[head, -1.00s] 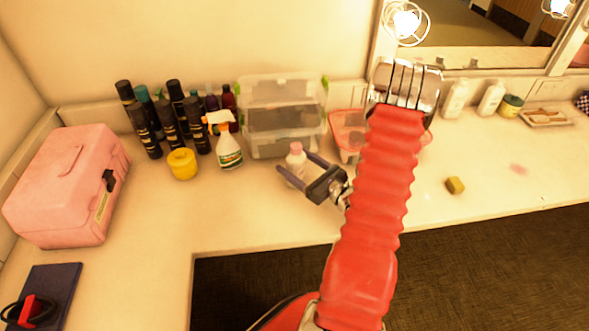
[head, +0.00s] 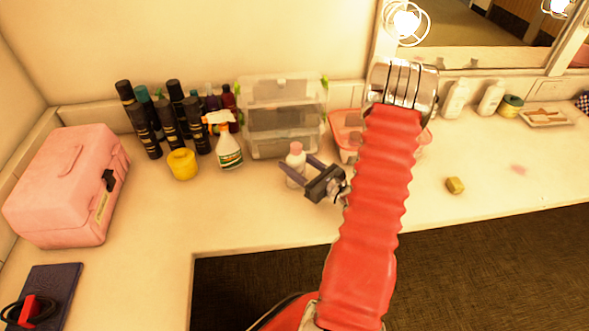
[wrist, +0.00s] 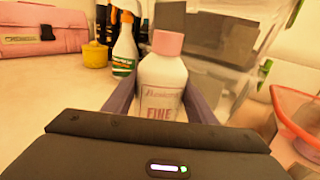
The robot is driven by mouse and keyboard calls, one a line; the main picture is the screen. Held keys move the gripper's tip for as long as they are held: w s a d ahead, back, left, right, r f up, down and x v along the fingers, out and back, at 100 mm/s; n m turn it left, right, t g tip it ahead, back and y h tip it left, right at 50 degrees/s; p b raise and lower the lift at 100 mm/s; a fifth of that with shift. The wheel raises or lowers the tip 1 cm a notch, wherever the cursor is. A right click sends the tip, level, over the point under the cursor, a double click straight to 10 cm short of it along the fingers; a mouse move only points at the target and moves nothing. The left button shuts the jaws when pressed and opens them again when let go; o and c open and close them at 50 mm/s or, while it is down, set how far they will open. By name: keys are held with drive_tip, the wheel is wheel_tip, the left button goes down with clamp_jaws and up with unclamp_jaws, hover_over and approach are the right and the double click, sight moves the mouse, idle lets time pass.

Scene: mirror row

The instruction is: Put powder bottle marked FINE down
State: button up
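The powder bottle marked FINE (wrist: 160,85) is white with a pink cap and stands upright between the two fingers of my gripper (wrist: 160,100). A finger lies close along each side of it. The head view also shows the bottle (head: 295,163) at my gripper (head: 295,162), over the open counter in front of the clear drawer box. Its base is low, at or very near the counter; the gripper body hides it in the wrist view, so contact is hard to tell.
A clear drawer box (head: 284,115) stands behind the bottle, a spray bottle (head: 229,150) and yellow jar (head: 183,164) to its left. A pink tray (head: 347,135) lies right, partly behind my arm. The counter (head: 225,215) is bare in front, up to its edge.

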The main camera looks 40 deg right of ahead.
sight(296, 146)
clamp_jaws()
idle(0.4)
drive_tip(key=shift+r, duration=0.1)
drive_tip(key=shift+r, duration=4.95)
drive_tip(key=shift+s, duration=0.2)
